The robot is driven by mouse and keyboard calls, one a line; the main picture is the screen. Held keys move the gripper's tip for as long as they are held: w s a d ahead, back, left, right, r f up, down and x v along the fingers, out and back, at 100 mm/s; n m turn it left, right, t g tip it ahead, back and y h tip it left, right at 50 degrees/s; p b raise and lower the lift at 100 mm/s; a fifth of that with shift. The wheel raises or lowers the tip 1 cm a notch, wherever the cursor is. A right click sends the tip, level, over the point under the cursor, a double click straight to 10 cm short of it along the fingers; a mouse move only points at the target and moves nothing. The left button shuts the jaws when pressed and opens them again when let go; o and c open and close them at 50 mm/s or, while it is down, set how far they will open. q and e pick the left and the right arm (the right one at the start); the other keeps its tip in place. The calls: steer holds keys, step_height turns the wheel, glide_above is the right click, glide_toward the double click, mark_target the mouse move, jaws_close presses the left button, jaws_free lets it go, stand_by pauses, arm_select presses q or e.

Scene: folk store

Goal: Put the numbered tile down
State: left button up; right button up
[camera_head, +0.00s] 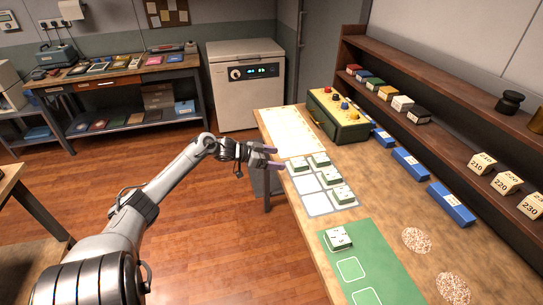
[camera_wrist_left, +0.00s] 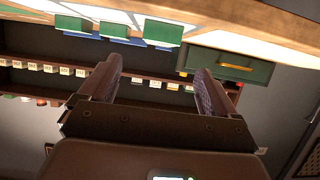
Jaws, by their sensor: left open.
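In the head view several green-and-white numbered tiles rest on the wooden bench (camera_head: 385,190). One tile (camera_head: 338,239) sits at the top of the green mat (camera_head: 384,263). Others, such as this tile (camera_head: 319,160), stand in the white-celled grid tray (camera_head: 333,209). My left gripper (camera_head: 278,157) is open and empty, just left of the tray at the bench's left edge. In the left wrist view its two fingers (camera_wrist_left: 155,88) are spread with nothing between them, and green tile sides (camera_wrist_left: 110,30) show beyond. My right gripper is in neither view.
A green box with coloured knobs (camera_head: 341,118) stands at the back of the bench. Blue blocks (camera_head: 410,163) line up before the shelf (camera_head: 440,135), which holds numbered blocks (camera_head: 506,183). Two speckled round pads (camera_head: 416,240) lie at the right. Some grid cells and mat outlines are bare.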

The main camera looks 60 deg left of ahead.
arm_select(q)
steer(key=shift+s+a+r, duration=0.1)
steer(key=shift+s+r, duration=0.05)
steer(key=shift+s, duration=0.35)
